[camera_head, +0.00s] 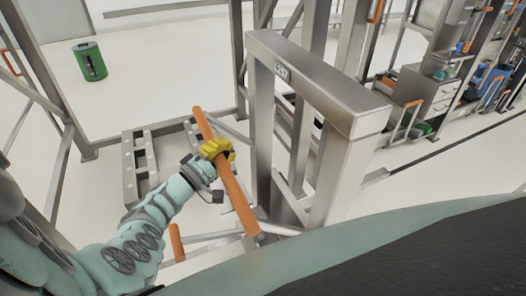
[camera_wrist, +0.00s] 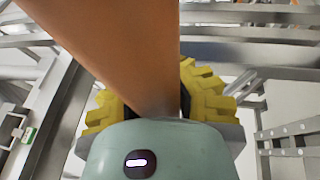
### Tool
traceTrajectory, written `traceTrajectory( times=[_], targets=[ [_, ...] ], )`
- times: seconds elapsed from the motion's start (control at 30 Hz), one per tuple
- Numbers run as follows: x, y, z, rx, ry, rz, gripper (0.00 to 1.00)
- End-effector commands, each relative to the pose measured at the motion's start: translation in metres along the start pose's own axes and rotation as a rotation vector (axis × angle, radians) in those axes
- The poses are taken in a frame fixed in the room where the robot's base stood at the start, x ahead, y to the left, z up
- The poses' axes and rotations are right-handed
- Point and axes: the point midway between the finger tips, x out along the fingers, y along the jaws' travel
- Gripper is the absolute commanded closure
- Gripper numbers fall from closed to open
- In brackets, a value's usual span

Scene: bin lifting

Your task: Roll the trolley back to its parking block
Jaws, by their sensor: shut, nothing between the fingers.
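The trolley's long orange handle bar (camera_head: 230,180) slants across the middle of the head view. It fills the upper middle of the wrist view (camera_wrist: 120,40). A low grey metal frame (camera_head: 140,170) near the floor looks like part of the trolley, but the link to the handle is unclear. My gripper (camera_head: 217,149) has yellow fingers shut right at the upper part of the bar. In the wrist view the bar covers the space between the fingers (camera_wrist: 160,100), hiding their contact with it. I cannot make out the parking block.
A tall grey metal frame with a label (camera_head: 315,85) stands just right of the handle. A green bin (camera_head: 90,62) stands on the open floor at upper left. Drawers (camera_head: 428,95) and loaded shelving stand at the right. Grey posts surround my arm.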

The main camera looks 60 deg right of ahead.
Motion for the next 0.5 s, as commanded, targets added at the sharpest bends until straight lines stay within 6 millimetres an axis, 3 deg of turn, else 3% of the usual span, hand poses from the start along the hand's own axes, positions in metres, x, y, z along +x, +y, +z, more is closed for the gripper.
traceTrajectory(
  times=[0.07, 0.5],
  targets=[
    [-0.0076, -0.0047, -0.0069, 0.005, 0.021, -0.018, 0.97],
    [-0.0051, -0.0002, -0.0057, 0.009, 0.012, -0.007, 0.52]
  ],
)
